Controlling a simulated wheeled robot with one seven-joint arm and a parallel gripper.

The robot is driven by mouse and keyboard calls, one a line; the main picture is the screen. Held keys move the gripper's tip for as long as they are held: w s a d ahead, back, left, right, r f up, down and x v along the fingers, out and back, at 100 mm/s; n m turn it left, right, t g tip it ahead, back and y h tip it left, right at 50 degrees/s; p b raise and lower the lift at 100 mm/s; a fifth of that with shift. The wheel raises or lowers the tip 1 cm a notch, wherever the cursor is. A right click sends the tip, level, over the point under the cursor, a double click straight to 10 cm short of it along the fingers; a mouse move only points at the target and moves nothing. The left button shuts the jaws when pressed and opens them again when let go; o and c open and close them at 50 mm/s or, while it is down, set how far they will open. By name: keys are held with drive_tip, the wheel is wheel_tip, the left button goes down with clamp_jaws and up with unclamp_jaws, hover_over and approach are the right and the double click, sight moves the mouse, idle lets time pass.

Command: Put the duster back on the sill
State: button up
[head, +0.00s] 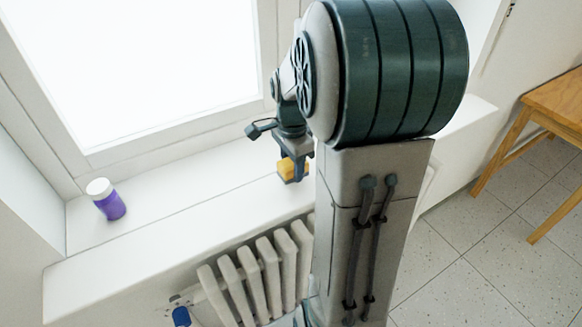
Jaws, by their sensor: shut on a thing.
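The duster (290,170) shows as a small yellow block with a blue-grey part, low between my gripper's fingers. My gripper (293,172) is shut on it, at or just above the front part of the white window sill (180,205). I cannot tell whether the duster touches the sill. My own arm stands in front and hides the sill to the right of the gripper and part of the fingers.
A purple jar with a white lid (106,199) stands at the sill's left end. The sill between jar and gripper is clear. A white radiator (255,275) is below the sill. A wooden table (555,105) stands at the right on the tiled floor.

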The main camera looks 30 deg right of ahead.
drive_tip(key=shift+f, duration=1)
drive_tip(key=shift+f, duration=0.15)
drive_tip(key=o, duration=1)
drive_tip(key=shift+c, duration=0.2)
